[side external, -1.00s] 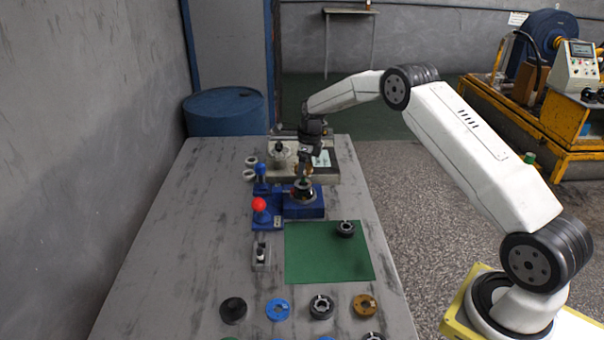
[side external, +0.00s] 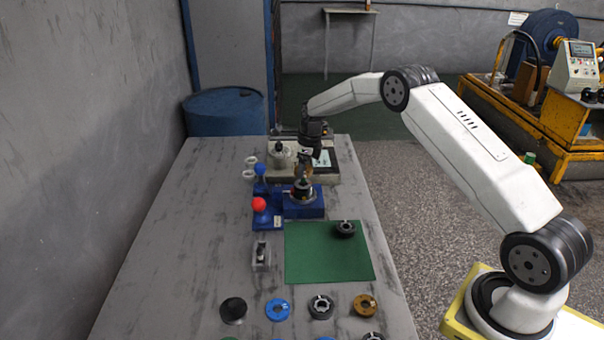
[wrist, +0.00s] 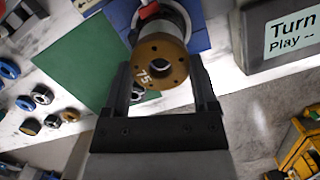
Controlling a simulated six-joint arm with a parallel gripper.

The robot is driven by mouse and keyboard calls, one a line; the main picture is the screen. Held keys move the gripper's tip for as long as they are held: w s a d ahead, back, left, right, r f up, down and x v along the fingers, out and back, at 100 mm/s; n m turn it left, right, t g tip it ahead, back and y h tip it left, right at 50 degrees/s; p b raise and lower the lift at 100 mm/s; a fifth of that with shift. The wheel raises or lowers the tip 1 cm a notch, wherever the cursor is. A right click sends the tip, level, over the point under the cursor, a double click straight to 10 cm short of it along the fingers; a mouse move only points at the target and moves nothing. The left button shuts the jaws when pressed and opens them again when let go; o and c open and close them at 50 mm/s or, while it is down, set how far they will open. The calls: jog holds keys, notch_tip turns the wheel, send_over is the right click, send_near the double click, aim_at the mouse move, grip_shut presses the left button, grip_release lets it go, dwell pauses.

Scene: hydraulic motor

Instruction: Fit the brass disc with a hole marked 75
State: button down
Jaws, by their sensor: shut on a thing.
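The brass disc (wrist: 151,49) has a central hole, a ring of small holes and a white 75. My gripper (wrist: 161,72) is shut on it, one finger on each side, in the wrist view. Beyond the disc is a silver cylindrical body (wrist: 183,22) on a blue base; the disc appears in line with it, but I cannot tell if they touch. In the side view, my gripper (side external: 306,168) is above the blue fixture (side external: 306,208) and the motor body on it. The disc is small and hard to make out there.
Blue-knobbed (side external: 260,168) and red-knobbed (side external: 258,204) levers stand left of the fixture. A green mat (side external: 320,265) with a dark ring (side external: 345,229) lies in front. Several rings lie nearer, including another brass one (side external: 365,305).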

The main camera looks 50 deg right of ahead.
jog(key=shift+f, duration=1.75)
dwell(0.9)
grip_release()
jog(key=shift+r, duration=0.1)
jog(key=shift+r, duration=4.2)
jog(key=shift+s+a+r+n, duration=0.2)
jog(key=shift+a+n, duration=0.1)
jog(key=shift+n, duration=0.1)
jog(key=s+a+r+n, duration=0.4)
jog(key=s+a+n, duration=0.8)
jog(key=n, duration=0.4)
jog(key=s+a+f+n, duration=0.1)
jog(key=s+a+n, duration=0.1)
jog(key=s+n, duration=0.5)
jog(key=s+a+n+t, duration=0.1)
jog(key=s+a+n, duration=0.1)
jog(key=s+n, duration=0.4)
jog(key=s, duration=0.5)
jog(key=shift+s+a+f+n+h, duration=0.3)
jog(key=shift+a+f+n+h, duration=0.05)
jog(key=shift+a+n+h, duration=0.05)
